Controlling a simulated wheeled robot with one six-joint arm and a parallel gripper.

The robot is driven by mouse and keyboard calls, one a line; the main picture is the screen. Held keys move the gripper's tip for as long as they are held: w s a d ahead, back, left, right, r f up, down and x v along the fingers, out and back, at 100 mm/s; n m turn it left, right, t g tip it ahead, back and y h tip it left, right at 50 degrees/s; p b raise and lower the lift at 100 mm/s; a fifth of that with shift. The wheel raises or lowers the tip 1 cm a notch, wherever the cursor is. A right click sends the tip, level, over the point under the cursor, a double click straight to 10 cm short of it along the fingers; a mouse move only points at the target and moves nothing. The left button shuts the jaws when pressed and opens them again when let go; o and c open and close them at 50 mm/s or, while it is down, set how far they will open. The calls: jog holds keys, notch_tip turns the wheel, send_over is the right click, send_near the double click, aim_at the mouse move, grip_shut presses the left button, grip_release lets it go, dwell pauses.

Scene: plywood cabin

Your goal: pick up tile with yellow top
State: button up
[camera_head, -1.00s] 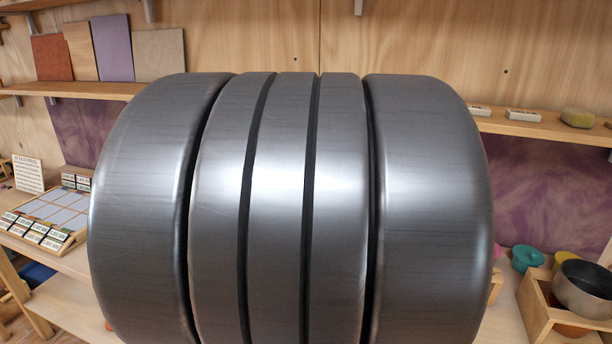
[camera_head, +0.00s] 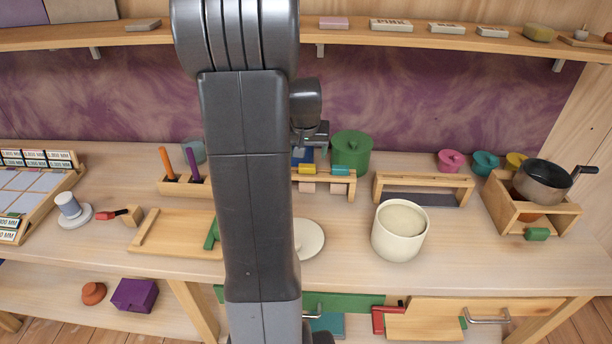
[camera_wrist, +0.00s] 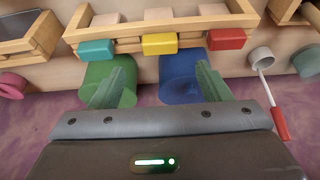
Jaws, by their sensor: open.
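The tile with the yellow top (camera_wrist: 160,44) sits in a wooden rack (camera_wrist: 160,26), between a teal-topped tile (camera_wrist: 97,49) and a red-topped tile (camera_wrist: 226,39). In the head view the yellow top (camera_head: 311,169) shows just right of my arm, beside the teal one (camera_head: 341,170); the red one is hidden. My gripper (camera_wrist: 162,78) is open and empty, its two fingers spread apart. The yellow tile lies ahead of the gap between the fingertips, roughly centred. In the head view my arm hides much of the gripper.
A green pot (camera_wrist: 108,82) and a blue pot (camera_wrist: 182,78) stand close by the rack, behind the fingers in the wrist view. A red-handled ladle (camera_wrist: 268,88) is at the right there. A cream pot (camera_head: 399,231) stands in front on the bench. A shelf (camera_head: 400,36) runs above.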

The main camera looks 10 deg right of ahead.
aim_at(307, 166)
jog(key=shift+p+x, duration=0.65)
jog(key=shift+x, duration=2.6)
jog(key=shift+s+a, duration=0.1)
jog(key=shift+s, duration=0.1)
jog(key=c, duration=0.9)
